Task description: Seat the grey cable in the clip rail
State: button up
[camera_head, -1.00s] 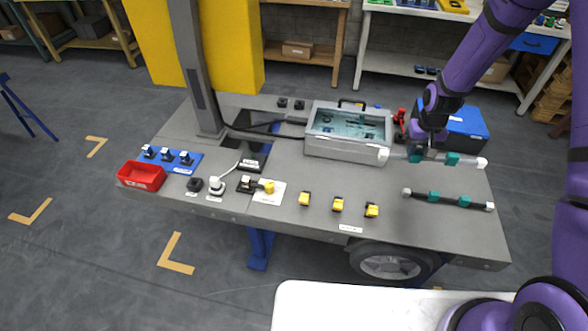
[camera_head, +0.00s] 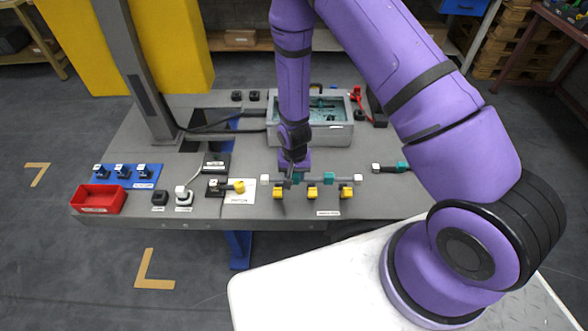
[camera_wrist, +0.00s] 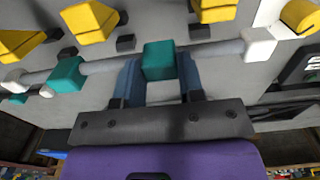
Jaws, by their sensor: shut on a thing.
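The grey cable (camera_head: 335,180) has white ends and two teal sleeves. My gripper (camera_head: 291,178) is shut on it at one teal sleeve, which shows between the fingers (camera_wrist: 158,85) in the wrist view. The cable (camera_wrist: 222,48) runs straight across that view. Three yellow clips stand in a row at the bench's front: left (camera_head: 279,193), middle (camera_head: 312,192) and right (camera_head: 346,192). In the head view, the cable lies along the back of the row, roughly parallel to it. In the wrist view, the cable is apart from the clips; its exact height is unclear.
A darker cable with a teal sleeve (camera_head: 402,166) lies to the right, partly behind my arm. A grey open-topped case (camera_head: 340,134) stands behind my gripper. A yellow-knobbed switch (camera_head: 239,186) is left of the clips. A red bin (camera_head: 99,198) is at the far left.

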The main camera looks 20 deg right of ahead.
aim_at(295, 182)
jog(key=shift+f, duration=2.25)
jog(key=shift+f, duration=1)
jog(key=o, duration=1.7)
jog(key=shift+r, duration=0.1)
jog(key=shift+r, duration=3.45)
